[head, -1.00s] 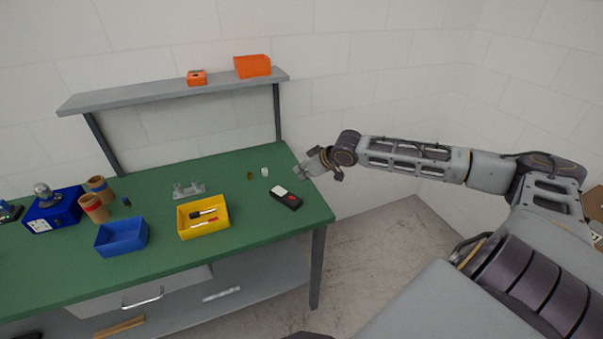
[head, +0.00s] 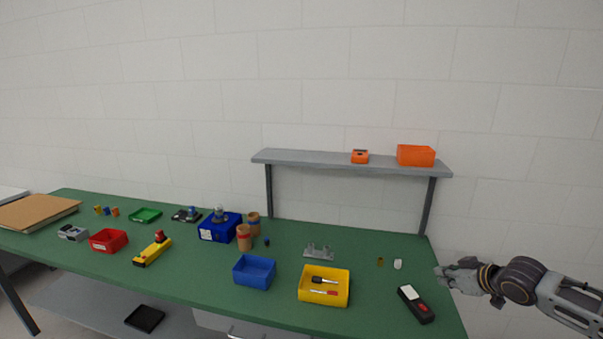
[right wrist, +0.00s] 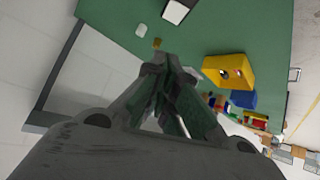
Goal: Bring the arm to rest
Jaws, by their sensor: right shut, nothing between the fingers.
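My right gripper (head: 440,272) is at the right end of the green workbench (head: 180,285), with its arm coming in from the right edge of the head view. It is shut with nothing in it. In the right wrist view its fingers (right wrist: 165,62) meet above the bench. A black handheld meter with a white face (head: 416,304) lies on the bench, left of and nearer than the gripper, apart from it. A small white piece (head: 397,264) and a small brown piece (head: 380,262) lie left of the gripper. My left gripper is not in view.
A yellow bin (head: 324,298) with screwdrivers, a blue bin (head: 254,282) and a grey bracket (head: 319,251) stand left of the meter. A grey shelf (head: 310,158) holds orange boxes at the back. Several more items stand farther left, including a red bin (head: 108,248).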

